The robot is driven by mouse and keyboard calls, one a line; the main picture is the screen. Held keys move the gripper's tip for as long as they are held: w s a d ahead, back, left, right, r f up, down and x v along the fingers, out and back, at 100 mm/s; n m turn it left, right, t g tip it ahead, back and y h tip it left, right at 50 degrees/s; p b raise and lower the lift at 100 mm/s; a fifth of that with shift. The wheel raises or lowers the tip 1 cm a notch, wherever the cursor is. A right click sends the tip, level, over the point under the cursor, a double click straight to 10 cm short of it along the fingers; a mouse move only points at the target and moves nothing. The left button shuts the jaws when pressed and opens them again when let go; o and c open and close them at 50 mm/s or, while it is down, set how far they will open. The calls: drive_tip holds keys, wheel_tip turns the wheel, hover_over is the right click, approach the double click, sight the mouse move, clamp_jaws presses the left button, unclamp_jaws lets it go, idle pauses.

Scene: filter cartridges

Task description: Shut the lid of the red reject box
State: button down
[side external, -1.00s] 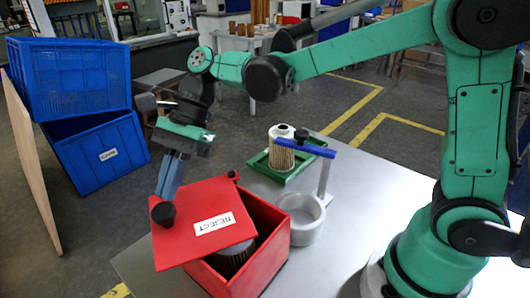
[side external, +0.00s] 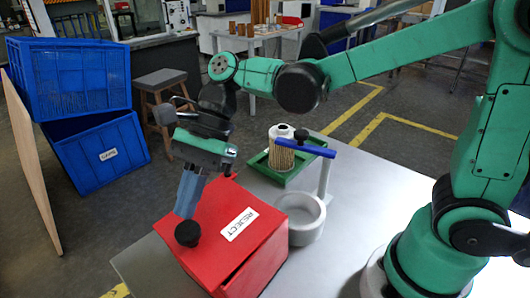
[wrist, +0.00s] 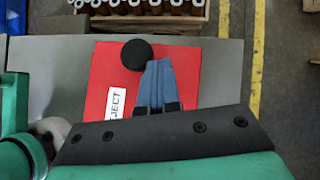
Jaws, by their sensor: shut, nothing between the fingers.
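The red reject box (side external: 262,262) stands near the front edge of the grey table. Its flat red lid (side external: 215,212), with a white REJECT label and a black knob (side external: 187,234), lies over the opening and hides the inside. I cannot tell whether it is fully flush. My gripper (side external: 184,214) is shut and empty, its blue fingers pointing down just beside the knob. In the wrist view the fingertips (wrist: 158,63) are right of the knob (wrist: 136,55), over the lid (wrist: 103,75). Whether they touch it is unclear.
Behind the box, a green tray (side external: 262,163) holds a filter cartridge (side external: 282,152). A grey round cup (side external: 305,230) and a post with a blue bar (side external: 315,148) stand close to the box's right. The table is clear farther right.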

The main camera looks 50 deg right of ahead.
idle(0.3)
drive_tip(key=w+d+r, duration=0.3)
drive_tip(key=w+r, duration=0.5)
drive_tip(key=w, duration=0.2)
drive_tip(key=s+d+f+n+t+h, duration=0.7)
drive_tip(key=s+d+n, duration=0.4)
drive_tip(key=d+n, duration=0.3)
drive_tip(key=shift+s+f+n+t+h, duration=0.25)
drive_tip(key=shift+f+n+t+h, duration=0.15)
drive_tip(key=shift+f+n+t, duration=0.45)
drive_tip(key=shift+f, duration=0.25)
